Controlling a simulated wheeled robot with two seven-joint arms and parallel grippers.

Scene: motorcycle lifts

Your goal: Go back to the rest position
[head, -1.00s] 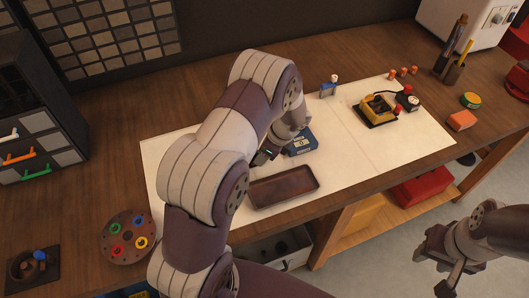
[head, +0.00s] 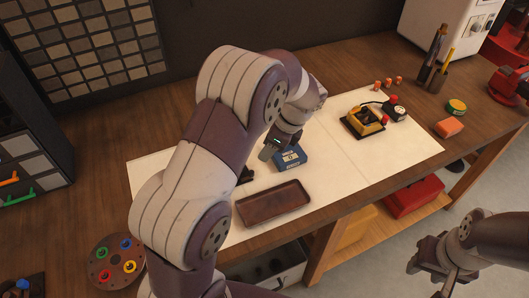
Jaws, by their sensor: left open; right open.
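My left arm comes in from the lower left and bends over the white mat (head: 340,155) on the workbench. My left gripper (head: 258,165) is open and mostly hidden behind its own arm, just left of a small blue box (head: 290,157). I cannot tell if a fingertip touches the box. A brown tray (head: 272,202) lies empty on the mat's front part, in front of the gripper. My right gripper (head: 428,262) is open and empty at the lower right, over the floor in front of the bench.
A yellow device (head: 362,121) with red knobs stands on the mat's right part. A round palette (head: 116,262) lies at lower left. The mat's middle right is clear.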

